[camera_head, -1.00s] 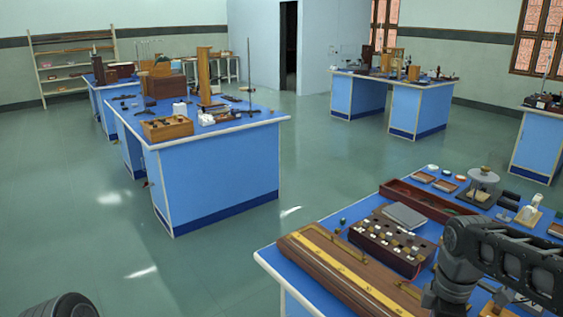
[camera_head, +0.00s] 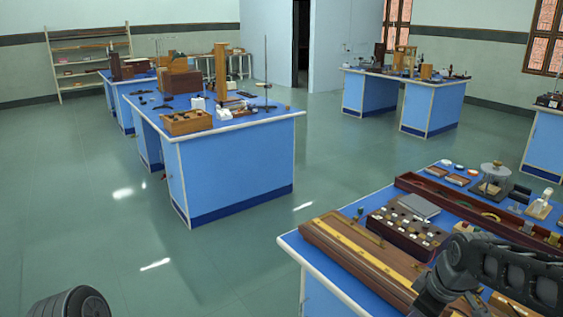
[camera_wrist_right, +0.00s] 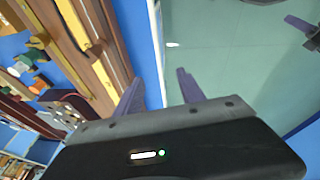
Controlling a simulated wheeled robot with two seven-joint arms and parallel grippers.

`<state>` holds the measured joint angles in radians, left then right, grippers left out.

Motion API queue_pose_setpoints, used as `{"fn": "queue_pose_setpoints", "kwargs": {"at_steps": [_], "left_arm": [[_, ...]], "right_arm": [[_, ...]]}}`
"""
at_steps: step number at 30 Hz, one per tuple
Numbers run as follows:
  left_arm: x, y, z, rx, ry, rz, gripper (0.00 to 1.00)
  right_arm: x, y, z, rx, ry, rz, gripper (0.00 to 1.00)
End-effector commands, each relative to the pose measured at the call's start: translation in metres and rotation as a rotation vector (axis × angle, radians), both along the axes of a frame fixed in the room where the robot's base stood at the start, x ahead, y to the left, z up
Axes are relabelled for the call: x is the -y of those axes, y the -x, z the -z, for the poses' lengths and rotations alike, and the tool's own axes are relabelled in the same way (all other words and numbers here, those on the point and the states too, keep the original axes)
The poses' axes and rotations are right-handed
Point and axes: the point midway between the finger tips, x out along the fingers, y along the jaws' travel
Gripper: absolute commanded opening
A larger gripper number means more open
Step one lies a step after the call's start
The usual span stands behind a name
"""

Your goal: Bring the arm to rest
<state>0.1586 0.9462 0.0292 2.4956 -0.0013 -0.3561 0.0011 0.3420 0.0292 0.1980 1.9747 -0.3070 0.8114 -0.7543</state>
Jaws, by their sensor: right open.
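My right arm (camera_head: 500,270) comes in at the lower right of the head view, bent over the near blue bench (camera_head: 345,285). Its gripper is below the edge of that view. In the right wrist view the right gripper (camera_wrist_right: 160,90) shows two purple fingers spread apart with nothing between them. They are near the bench's edge, with floor beyond. A purple finger-like part (camera_wrist_right: 299,24) at the upper right of the wrist view looks like part of my left gripper. Too little of it shows to tell its opening.
The near bench holds a long wooden instrument with a yellow scale (camera_head: 365,265), a box of plugs (camera_head: 405,228) and a long red-brown tray (camera_head: 450,203). Another blue bench (camera_head: 230,170) stands left of centre, and one (camera_head: 430,108) farther right. Green floor between them is clear.

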Motion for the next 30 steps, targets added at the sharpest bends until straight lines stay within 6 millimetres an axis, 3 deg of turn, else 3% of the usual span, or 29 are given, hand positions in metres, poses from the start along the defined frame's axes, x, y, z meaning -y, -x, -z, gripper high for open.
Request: {"fn": "queue_pose_setpoints", "kwargs": {"at_steps": [5, 8, 10, 14, 18, 21, 24, 27, 30], "left_arm": [[0.0, 0.0, 0.0, 0.0, 0.0, 0.0, 0.0], [0.0, 0.0, 0.0, 0.0, 0.0, 0.0, 0.0], [0.0, 0.0, 0.0, 0.0, 0.0, 0.0, 0.0], [0.0, 0.0, 0.0, 0.0, 0.0, 0.0, 0.0], [0.0, 0.0, 0.0, 0.0, 0.0, 0.0, 0.0], [0.0, 0.0, 0.0, 0.0, 0.0, 0.0, 0.0], [0.0, 0.0, 0.0, 0.0, 0.0, 0.0, 0.0], [0.0, 0.0, 0.0, 0.0, 0.0, 0.0, 0.0], [0.0, 0.0, 0.0, 0.0, 0.0, 0.0, 0.0]], "right_arm": [[-0.036, -0.024, 0.052, 0.067, -0.162, 0.197, 0.46], [-0.069, -0.028, 0.102, 0.071, -0.296, 0.357, 0.46], [-0.099, -0.018, 0.148, 0.046, -0.395, 0.491, 0.46], [-0.15, 0.029, 0.23, -0.049, -0.515, 0.722, 0.46], [-0.188, 0.106, 0.293, -0.187, -0.522, 0.848, 0.46], [-0.205, 0.158, 0.319, -0.288, -0.483, 0.851, 0.46], [-0.216, 0.194, 0.333, -0.37, -0.452, 0.833, 0.46], [-0.223, 0.212, 0.341, -0.411, -0.436, 0.816, 0.46], [-0.226, 0.216, 0.343, -0.421, -0.432, 0.808, 0.46]]}}
